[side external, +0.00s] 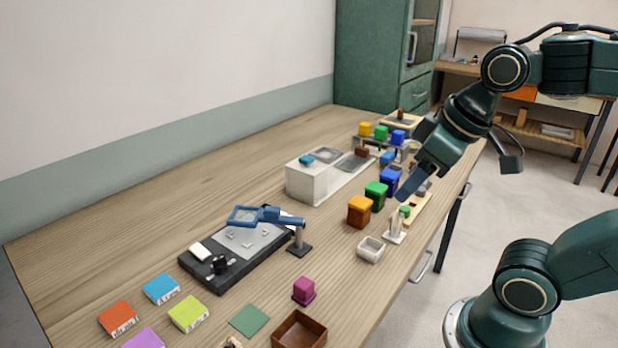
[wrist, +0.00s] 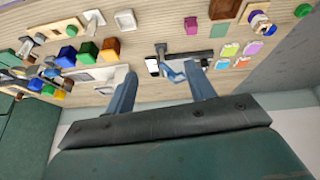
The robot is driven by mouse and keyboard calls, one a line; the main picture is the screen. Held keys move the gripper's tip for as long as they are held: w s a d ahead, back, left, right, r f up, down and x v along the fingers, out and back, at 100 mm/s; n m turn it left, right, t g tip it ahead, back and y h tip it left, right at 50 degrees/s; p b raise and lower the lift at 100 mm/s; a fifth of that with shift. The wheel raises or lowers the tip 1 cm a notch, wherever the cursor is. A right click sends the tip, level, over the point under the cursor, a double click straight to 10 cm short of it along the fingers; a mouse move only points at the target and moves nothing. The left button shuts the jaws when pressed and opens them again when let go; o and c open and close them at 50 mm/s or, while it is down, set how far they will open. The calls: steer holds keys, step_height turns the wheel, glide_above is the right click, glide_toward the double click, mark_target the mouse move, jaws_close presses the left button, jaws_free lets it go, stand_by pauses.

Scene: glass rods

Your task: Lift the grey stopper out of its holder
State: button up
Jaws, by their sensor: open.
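My gripper (side external: 408,190) is open and empty, above the right-hand edge of the workbench; its two fingers stand apart in the wrist view (wrist: 161,69). The board also shows in the wrist view (wrist: 62,29), up and left of the fingers. I cannot make out the stopper's holder clearly.
Orange (side external: 359,210), green (side external: 376,195) and blue (side external: 390,181) blocks stand left of the gripper. A white stand (side external: 396,226) and white dish (side external: 371,249) are nearer. A white box (side external: 305,185) is farther left. The bench's back-left area is clear.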

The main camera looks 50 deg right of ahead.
steer(key=w+d+n+g+h, duration=0.15)
steer(key=w+d+n, duration=0.35)
steer(key=d, duration=0.5)
steer(key=w+d+n+g+y, duration=0.1)
steer(key=w+d+n+g, duration=0.1)
steer(key=w+d, duration=0.6)
steer(key=s+d+f+n+g, duration=0.1)
steer(key=s+d+f+n, duration=0.1)
steer(key=d+f, duration=0.4)
steer(key=s+d+f+n, duration=0.2)
steer(key=d+f+n, duration=0.3)
steer(key=d, duration=1.2)
steer(key=shift+d+f+g, duration=0.3)
steer(key=shift+f+g, duration=0.05)
steer(key=shift+f, duration=0.05)
glide_above(421, 188)
steer(key=shift+s+a+f, duration=0.1)
steer(key=shift+s+f, duration=0.05)
steer(key=shift+f, duration=4.15)
steer(key=shift+f, duration=2.6)
